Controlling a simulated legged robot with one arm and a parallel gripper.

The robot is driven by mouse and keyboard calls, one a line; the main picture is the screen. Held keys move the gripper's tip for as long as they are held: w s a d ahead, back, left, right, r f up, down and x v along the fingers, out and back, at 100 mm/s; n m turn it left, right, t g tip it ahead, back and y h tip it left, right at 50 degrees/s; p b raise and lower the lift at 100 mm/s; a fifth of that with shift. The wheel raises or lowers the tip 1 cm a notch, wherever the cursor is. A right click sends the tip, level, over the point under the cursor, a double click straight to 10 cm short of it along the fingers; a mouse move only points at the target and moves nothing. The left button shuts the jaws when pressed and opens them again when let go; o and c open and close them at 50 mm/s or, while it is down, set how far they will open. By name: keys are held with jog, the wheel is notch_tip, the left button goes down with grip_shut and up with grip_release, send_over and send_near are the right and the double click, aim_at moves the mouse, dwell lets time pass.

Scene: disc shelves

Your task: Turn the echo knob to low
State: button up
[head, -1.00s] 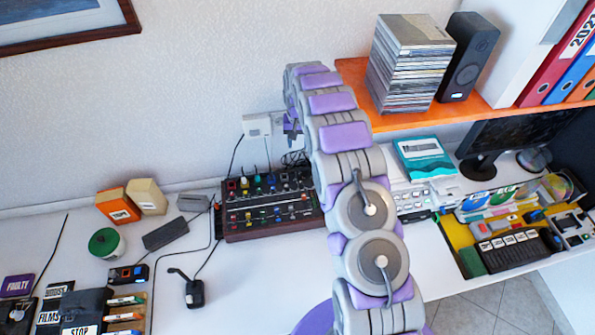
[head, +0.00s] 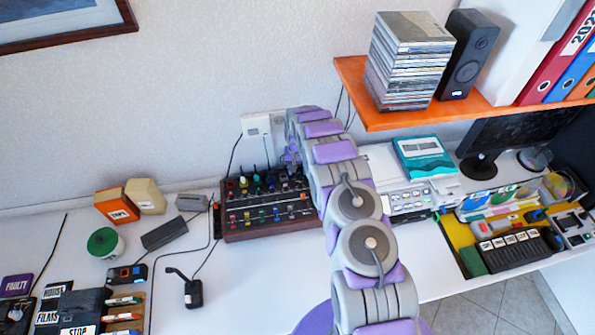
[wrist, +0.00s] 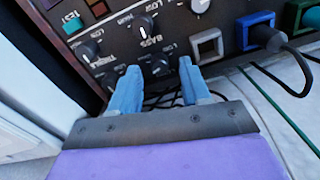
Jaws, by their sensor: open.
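The mixer (head: 270,229) is a dark panel in a wooden case, with rows of coloured knobs and buttons, on the desk by the wall. In the wrist view its panel (wrist: 200,20) shows small black knobs and labels that seem to read BASS, TREBLE and TEST. I cannot make out an echo label. My gripper (wrist: 160,67) is open, its two blue fingers pointing at the panel. A black knob (wrist: 160,67) shows between the fingertips; I cannot tell whether they touch it. In the head view my arm largely hides the gripper, at the mixer's right end.
An orange shelf (head: 399,119) with a disc stack (head: 405,75) and a speaker (head: 466,62) juts out above right. Desk space (head: 260,280) in front of the mixer is clear.

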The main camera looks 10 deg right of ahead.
jog(key=shift+f, duration=0.65)
jog(key=shift+c, duration=0.3)
grip_shut()
